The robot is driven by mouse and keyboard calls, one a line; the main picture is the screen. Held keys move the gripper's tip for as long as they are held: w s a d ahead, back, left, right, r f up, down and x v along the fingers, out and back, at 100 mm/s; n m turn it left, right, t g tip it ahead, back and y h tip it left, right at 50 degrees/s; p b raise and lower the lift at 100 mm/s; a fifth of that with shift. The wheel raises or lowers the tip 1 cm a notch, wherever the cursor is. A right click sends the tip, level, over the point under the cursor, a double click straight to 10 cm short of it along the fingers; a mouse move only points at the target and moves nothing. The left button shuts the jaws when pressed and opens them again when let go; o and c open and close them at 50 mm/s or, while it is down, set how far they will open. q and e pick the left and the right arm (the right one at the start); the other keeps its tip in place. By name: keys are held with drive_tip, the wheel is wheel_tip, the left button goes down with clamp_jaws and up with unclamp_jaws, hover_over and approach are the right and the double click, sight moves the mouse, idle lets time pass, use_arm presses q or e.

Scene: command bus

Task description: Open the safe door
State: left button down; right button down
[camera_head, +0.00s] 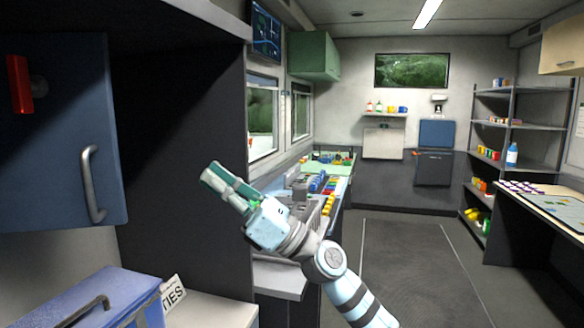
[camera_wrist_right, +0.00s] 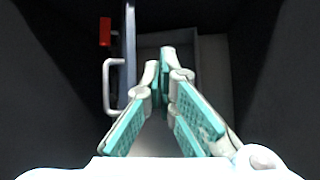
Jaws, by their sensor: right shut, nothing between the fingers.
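The safe door (camera_head: 62,135) is a dark blue panel at the left of the head view. It has a grey vertical bar handle (camera_head: 92,185) and a red piece (camera_head: 19,84) near its top. In the right wrist view the door (camera_wrist_right: 130,48) is nearly edge-on, with its pale handle (camera_wrist_right: 107,86) on its left side and a grey recess on its right. My right gripper (camera_head: 216,180) is shut and empty, to the right of the door and apart from the handle. Its fingertips (camera_wrist_right: 166,62) show right of the door's edge. My left gripper is out of view.
A blue box (camera_head: 115,298) with a handle stands below the door, beside a white sign (camera_head: 173,293). A dark wall panel (camera_head: 185,150) rises behind my gripper. A cluttered counter (camera_head: 325,185) runs along the left wall. The aisle floor (camera_head: 410,265) is clear.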

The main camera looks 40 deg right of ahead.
drive_tip(key=s+r+n+g+y, duration=0.1)
drive_tip(key=s+r+n+g, duration=0.4)
drive_tip(key=n, duration=0.7)
drive_tip(key=s+d+r+n+t+h, duration=0.1)
drive_tip(key=s+d+r+n+h, duration=0.35)
drive_tip(key=d+h, duration=0.35)
drive_tip(key=f+p+x, duration=0.1)
drive_tip(key=p+x, duration=1.6)
drive_tip(key=x, duration=1.3)
drive_tip(key=shift+w+f, duration=0.25)
drive_tip(key=shift+f, duration=0.1)
drive_tip(key=shift+d+n, duration=0.1)
drive_tip(key=shift+n, duration=0.15)
